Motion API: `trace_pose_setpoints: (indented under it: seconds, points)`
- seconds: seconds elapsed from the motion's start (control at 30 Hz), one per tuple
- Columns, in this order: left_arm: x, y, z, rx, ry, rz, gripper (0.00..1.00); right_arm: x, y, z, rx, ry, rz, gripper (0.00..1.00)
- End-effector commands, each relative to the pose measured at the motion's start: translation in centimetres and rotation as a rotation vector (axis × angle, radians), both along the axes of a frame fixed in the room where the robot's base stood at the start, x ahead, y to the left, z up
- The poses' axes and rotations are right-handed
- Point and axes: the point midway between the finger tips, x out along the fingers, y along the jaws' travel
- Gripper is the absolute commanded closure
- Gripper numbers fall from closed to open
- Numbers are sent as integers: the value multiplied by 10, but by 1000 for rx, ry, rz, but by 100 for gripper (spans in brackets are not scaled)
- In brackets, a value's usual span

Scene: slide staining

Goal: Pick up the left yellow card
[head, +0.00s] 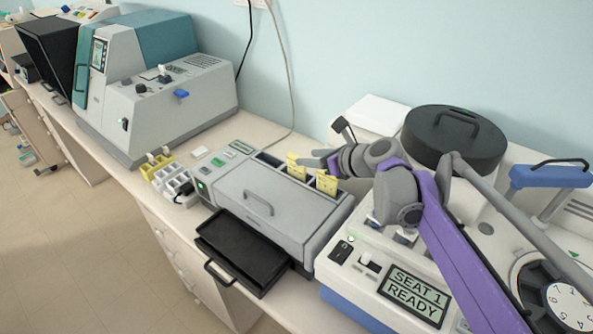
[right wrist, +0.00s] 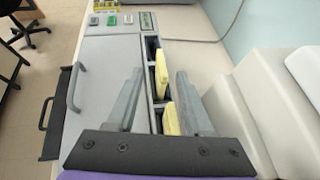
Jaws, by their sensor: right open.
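The left yellow card (head: 296,167) stands upright in a slot along the back of the grey staining machine (head: 250,205). It is the farther card in the right wrist view (right wrist: 161,73). The right yellow card (head: 327,184) stands in the same row, and is the nearer one in the right wrist view (right wrist: 169,118). My right gripper (head: 312,163) is open and empty, just above the slot row. In the right wrist view its fingers (right wrist: 160,73) lie on either side of the cards' line. Whether they are low enough to flank the left card is unclear. My left gripper is not in view.
A black tray (head: 240,254) sticks out from the machine's front. A white device with a "SEAT 1 READY" display (head: 417,296) and a round black lid (head: 453,138) stand to the right. A yellow and white rack (head: 172,178) sits to the left.

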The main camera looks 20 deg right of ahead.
Motion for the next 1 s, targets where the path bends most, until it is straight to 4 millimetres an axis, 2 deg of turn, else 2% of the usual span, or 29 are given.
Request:
trace_pose_setpoints:
  seconds: [0.3, 0.6, 0.67, 0.9, 1.0]
  points:
    - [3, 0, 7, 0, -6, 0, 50, 35, 14, -22, -1, 0, 3, 48]
    - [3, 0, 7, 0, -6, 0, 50, 40, 15, -26, 0, 0, 1, 48]
    - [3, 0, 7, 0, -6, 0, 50, 40, 15, -26, 0, 0, 1, 55]
    - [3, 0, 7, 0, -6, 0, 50, 40, 15, -26, 0, 0, 1, 99]
    - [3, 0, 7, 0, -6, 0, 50, 39, 15, -26, 0, 0, 1, 100]
